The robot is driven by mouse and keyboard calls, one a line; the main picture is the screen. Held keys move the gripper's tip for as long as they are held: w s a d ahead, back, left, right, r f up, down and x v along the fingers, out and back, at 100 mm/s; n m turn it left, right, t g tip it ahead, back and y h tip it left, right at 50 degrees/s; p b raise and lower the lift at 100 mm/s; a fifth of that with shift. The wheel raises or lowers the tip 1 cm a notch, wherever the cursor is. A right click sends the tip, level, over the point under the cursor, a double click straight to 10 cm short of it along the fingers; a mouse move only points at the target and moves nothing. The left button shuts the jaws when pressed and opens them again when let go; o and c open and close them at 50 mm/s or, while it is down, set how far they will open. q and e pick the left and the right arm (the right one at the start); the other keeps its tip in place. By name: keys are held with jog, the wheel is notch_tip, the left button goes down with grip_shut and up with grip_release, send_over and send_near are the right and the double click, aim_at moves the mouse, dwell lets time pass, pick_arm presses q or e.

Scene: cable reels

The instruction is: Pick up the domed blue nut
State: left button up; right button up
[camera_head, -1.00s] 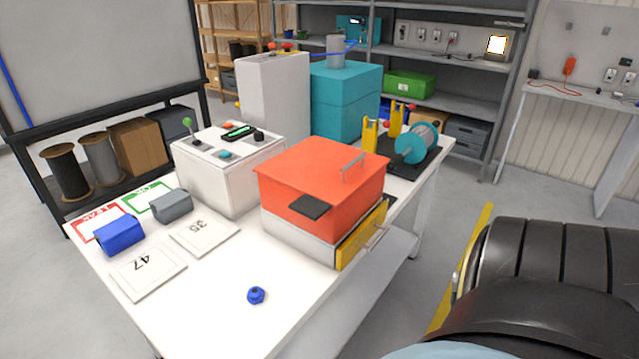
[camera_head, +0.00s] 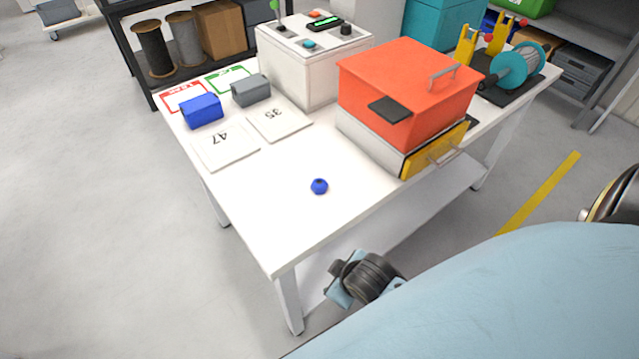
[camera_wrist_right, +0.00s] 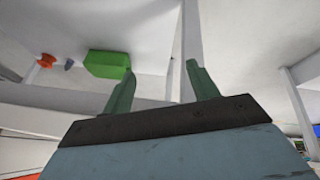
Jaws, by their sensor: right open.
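The domed blue nut (camera_head: 319,186) sits alone on the white table top (camera_head: 265,215), toward the near edge, left of the yellow-fronted drawer, in the head view. My right gripper (camera_wrist_right: 163,82) shows in the right wrist view with its two green fingers apart and nothing between them. The nut does not show in that view. No gripper fingers show in the head view; a dark joint of my own arm is below the table's near edge. My left gripper is not in view.
An orange-lidded box (camera_head: 405,90) with a yellow drawer front (camera_head: 435,150) stands right of the nut. Left are flat cards marked 47 (camera_head: 226,146) and 35 (camera_head: 280,122), a blue block (camera_head: 202,111) and a grey block (camera_head: 250,90). The table around the nut is clear.

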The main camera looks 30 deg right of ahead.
jog(key=w+a+r+n+t+y, duration=0.1)
jog(key=w+r+n+t, duration=0.6)
jog(key=r, duration=0.5)
jog(key=w+a+r+n+t, duration=0.2)
jog(key=w+r+n+t, duration=0.25)
jog(key=w+r, duration=0.65)
jog(key=a+r+n+g+y, duration=0.3)
jog(key=a+r+n+y, duration=0.4)
jog(key=n, duration=0.9)
jog(key=a+r+n+g+y, duration=0.2)
jog(key=a+r+n+y, duration=0.65)
jog(key=n, duration=0.75)
jog(key=n+g+h, duration=1.2)
jog(key=n+h, duration=0.4)
jog(key=n, duration=0.9)
send_over(319, 182)
notch_tip(319, 182, down, 22)
jog(key=shift+a+f, duration=0.1)
jog(key=shift+a, duration=0.05)
jog(key=shift+d+f, duration=0.2)
jog(key=shift+f, duration=2.85)
